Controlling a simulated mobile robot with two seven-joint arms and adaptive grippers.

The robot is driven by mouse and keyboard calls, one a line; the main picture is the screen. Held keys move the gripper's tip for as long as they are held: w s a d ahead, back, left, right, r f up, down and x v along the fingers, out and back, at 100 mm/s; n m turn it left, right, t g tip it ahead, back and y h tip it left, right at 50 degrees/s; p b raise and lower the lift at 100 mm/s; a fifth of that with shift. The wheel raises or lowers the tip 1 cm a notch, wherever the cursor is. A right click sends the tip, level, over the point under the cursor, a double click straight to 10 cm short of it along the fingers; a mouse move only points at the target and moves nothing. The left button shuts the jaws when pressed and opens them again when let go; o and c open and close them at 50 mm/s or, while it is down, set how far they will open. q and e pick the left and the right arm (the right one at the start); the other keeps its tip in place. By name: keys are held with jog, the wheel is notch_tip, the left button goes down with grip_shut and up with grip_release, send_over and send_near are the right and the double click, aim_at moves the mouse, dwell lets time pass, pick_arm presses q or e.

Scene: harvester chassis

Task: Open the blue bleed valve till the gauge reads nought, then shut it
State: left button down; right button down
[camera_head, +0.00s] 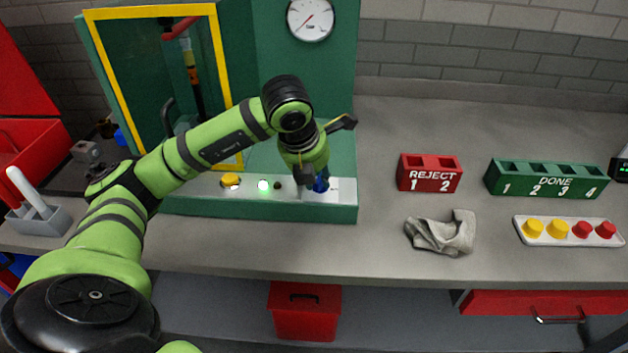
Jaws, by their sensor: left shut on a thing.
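The blue bleed valve (322,185) sits on the pale front strip of the green test stand, mostly hidden by my gripper. My left gripper (313,184) reaches down from above and is shut on the valve. The white round gauge (311,18) is on the green back panel at the top. Its red needle slants to the lower left; the figures are too small to read. My right gripper is not in view.
A yellow-framed door (221,60) stands behind my arm. The red reject rack (430,180), a grey cloth (440,233) and the green done rack (548,180) are to the right.

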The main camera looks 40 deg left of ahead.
pick_arm(q)
jog(key=n, duration=0.1)
jog(key=n+b, duration=0.1)
jog(key=n+y, duration=0.1)
jog(key=n, duration=0.1)
jog(key=shift+w+d+r, duration=0.15)
jog(key=shift+d+r, duration=0.1)
jog(key=shift+n+y+b, duration=0.35)
jog(key=shift+n+y, duration=0.05)
jog(key=shift+n, duration=0.3)
jog(key=shift+r, duration=0.1)
jog(key=c, duration=1.2)
grip_release()
jog(key=shift+o, duration=0.5)
jog(key=shift+w+f, duration=0.1)
jog(key=shift+f, duration=0.1)
jog(key=shift+r, duration=0.15)
jog(key=v, duration=1.1)
jog(key=shift+d+r, duration=0.25)
jog(key=shift+r, duration=0.15)
